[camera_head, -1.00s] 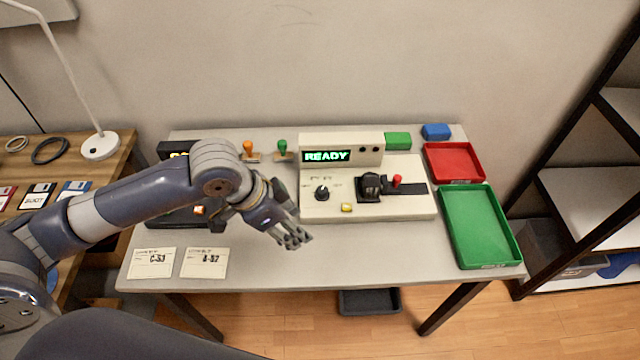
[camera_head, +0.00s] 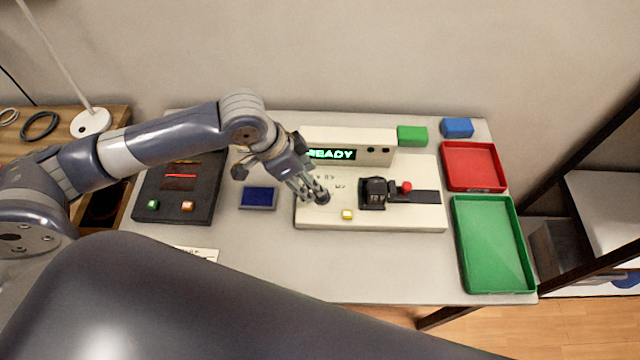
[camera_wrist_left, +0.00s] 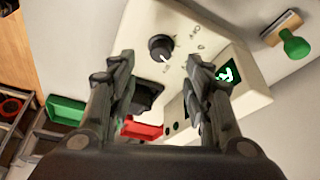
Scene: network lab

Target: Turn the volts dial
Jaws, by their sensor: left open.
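The cream console (camera_head: 420,218) stands on the table with a green READY display (camera_head: 331,154). Its round black dial with a white pointer mark (camera_wrist_left: 160,47) shows clearly in the wrist view. My left gripper (camera_head: 314,190) is open and comes down over the console's left part, at the dial. In the head view its fingers largely cover the dial. In the wrist view the dial appears between the two spread fingers (camera_wrist_left: 160,66), near their tips. I cannot tell whether they touch it. My right gripper is not in view.
Close to the dial are a yellow button (camera_head: 347,214), a black block (camera_head: 374,193) and a red-knobbed lever (camera_head: 406,187). A dark device (camera_head: 180,195) and a blue pad (camera_head: 258,197) lie left. Red (camera_head: 474,190) and green trays (camera_head: 495,285) are right.

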